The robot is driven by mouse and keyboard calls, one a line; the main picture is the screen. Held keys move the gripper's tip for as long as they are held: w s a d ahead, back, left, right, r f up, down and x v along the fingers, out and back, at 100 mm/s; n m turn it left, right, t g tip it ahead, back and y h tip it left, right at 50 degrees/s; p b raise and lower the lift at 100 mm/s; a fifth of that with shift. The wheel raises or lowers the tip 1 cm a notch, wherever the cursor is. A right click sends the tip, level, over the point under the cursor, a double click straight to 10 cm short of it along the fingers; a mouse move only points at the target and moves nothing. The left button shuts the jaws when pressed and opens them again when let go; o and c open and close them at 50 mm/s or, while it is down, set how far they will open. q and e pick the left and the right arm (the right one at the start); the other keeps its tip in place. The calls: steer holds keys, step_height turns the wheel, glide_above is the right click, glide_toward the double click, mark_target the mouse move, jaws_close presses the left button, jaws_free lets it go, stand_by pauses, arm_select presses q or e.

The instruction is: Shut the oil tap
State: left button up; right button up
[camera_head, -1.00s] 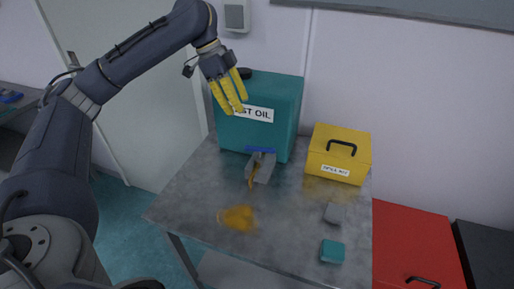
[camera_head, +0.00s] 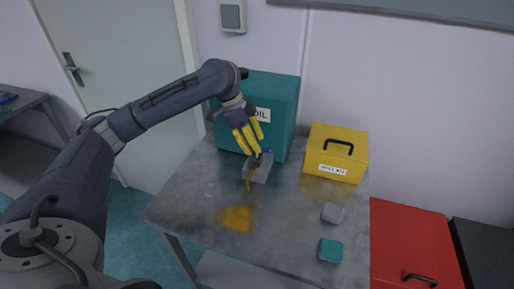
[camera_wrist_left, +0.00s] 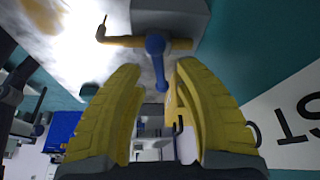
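The teal test oil drum (camera_head: 280,105) stands at the back of the metal table. The oil tap shows a blue lever (camera_head: 267,151) over a grey block (camera_head: 260,168). An amber oil stream (camera_head: 249,178) comes down beside the block. In the left wrist view the blue lever (camera_wrist_left: 156,62) crosses a brass-coloured pipe (camera_wrist_left: 125,41), and its end points in between my fingertips. My left gripper (camera_head: 252,145) is open, with yellow fingers pointing down at the tap. In the left wrist view its fingertips (camera_wrist_left: 157,78) lie on either side of the lever, with visible gaps. My right gripper is out of view.
An amber oil puddle (camera_head: 237,218) lies on the metal table (camera_head: 190,200). A yellow spill kit box (camera_head: 336,155) stands right of the drum. A grey block (camera_head: 333,212) and a teal block (camera_head: 331,250) lie at the right. A red case (camera_head: 415,245) stands beyond the table.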

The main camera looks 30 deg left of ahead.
arm_select(q)
steer(key=shift+x, duration=1.05)
jaws_close()
